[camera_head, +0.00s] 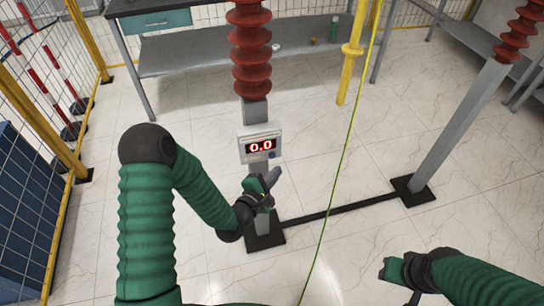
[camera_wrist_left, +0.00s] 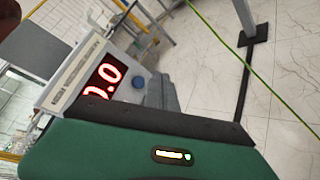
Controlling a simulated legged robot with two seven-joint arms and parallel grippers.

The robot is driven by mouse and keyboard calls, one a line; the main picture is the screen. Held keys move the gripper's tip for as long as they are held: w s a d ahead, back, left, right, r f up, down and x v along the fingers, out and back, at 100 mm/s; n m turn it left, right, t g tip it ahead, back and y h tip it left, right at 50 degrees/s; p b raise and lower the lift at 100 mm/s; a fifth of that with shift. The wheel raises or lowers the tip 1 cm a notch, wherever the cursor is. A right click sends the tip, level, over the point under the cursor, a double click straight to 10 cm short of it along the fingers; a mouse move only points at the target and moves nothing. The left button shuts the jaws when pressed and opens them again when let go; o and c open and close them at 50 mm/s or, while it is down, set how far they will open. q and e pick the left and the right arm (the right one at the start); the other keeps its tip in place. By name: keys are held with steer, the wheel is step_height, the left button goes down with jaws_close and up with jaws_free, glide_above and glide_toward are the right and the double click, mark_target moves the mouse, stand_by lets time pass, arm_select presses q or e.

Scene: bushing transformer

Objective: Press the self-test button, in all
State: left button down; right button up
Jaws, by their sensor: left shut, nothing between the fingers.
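A grey meter box (camera_head: 249,132) with a red lit display reading 0.0 (camera_head: 260,146) is fixed to a grey post below a red ribbed insulator. A small blue button (camera_head: 272,155) is at the lower right of its front. My left gripper (camera_head: 268,180) is shut and empty, just below the box and close to the button. In the left wrist view the display (camera_wrist_left: 103,78) is partly cut off by my gripper, and the blue button (camera_wrist_left: 139,82) shows just above the gripper's dark edge. Whether anything touches the button I cannot tell. My right gripper (camera_head: 394,274) is low at the right, away from the box.
A yellow-green cable (camera_head: 344,150) hangs right of the post. A second grey post (camera_head: 462,125) stands at the right, joined by a dark floor bar (camera_head: 340,212). A grey workbench (camera_head: 185,55) is behind, and a yellow-framed fence (camera_head: 40,130) at the left. Tiled floor is open between.

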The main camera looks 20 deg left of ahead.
mark_target(272, 155)
arm_select(q)
steer(key=shift+w+a, duration=0.35)
steer(key=shift+w, duration=0.25)
steer(key=shift+w+a, duration=0.3)
steer(key=shift+w, duration=0.25)
steer(key=shift+a, duration=0.1)
stand_by(1.1)
steer(key=shift+w+a+r, duration=0.1)
steer(key=shift+w+a, duration=0.05)
steer(key=shift+w, duration=0.15)
steer(key=shift+w+a+p, duration=0.25)
steer(key=shift+w+p, duration=0.05)
steer(key=shift+w, duration=0.05)
stand_by(0.8)
steer(key=shift+s+d, duration=0.45)
steer(key=shift+s, duration=0.25)
